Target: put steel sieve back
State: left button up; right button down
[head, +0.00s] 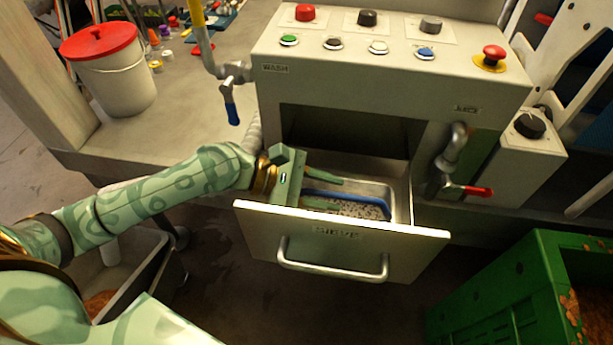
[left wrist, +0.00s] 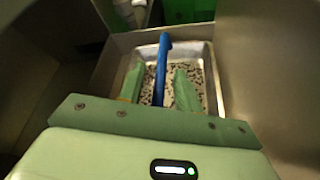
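The steel sieve (head: 378,187) is a shallow rectangular metal tray with a speckled mesh floor and a blue handle bar (head: 345,197) across it. It sits inside the pulled-out drawer (head: 340,240), whose front is labelled SIEVE. My left gripper (head: 325,193) reaches into the drawer from the left. In the left wrist view, its two green fingers (left wrist: 160,88) are open, one on each side of the blue bar (left wrist: 163,62), with gaps showing between. The sieve's rim (left wrist: 208,75) shows there beyond the fingers. My right gripper is not in view.
The grey press housing (head: 390,75) with buttons stands above the drawer. A valve with a red lever (head: 470,190) hangs at the right, and one with a blue lever (head: 230,103) at the left. A green crate (head: 500,300) stands at the lower right.

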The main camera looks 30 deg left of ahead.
pick_arm(q)
jog(key=p+v, duration=0.2)
jog(key=v, duration=0.9)
jog(key=shift+a, duration=0.2)
jog(key=shift+s+r, duration=0.1)
dwell(0.6)
